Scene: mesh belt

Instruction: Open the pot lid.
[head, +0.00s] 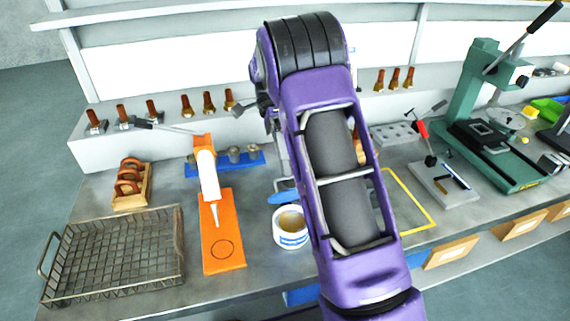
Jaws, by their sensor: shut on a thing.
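A white pot (291,236) with a blue label stands upright on the grey bench, just left of my purple arm. Its mouth is uncovered, and tan contents show inside. A blue lid (284,197) is above and behind the pot, apart from its rim and tilted. My gripper (285,183) shows only in part at the left edge of my arm. It is shut on the lid, with its fingers just above it. My arm hides the rest of the gripper and the lid's right side.
An orange stand (222,250) is left of the pot, and a wire basket (115,262) is farther left. A blue rack (205,168) is behind. A yellow outline (405,200) marks bare bench right of my arm. A green press (480,120) stands farther right.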

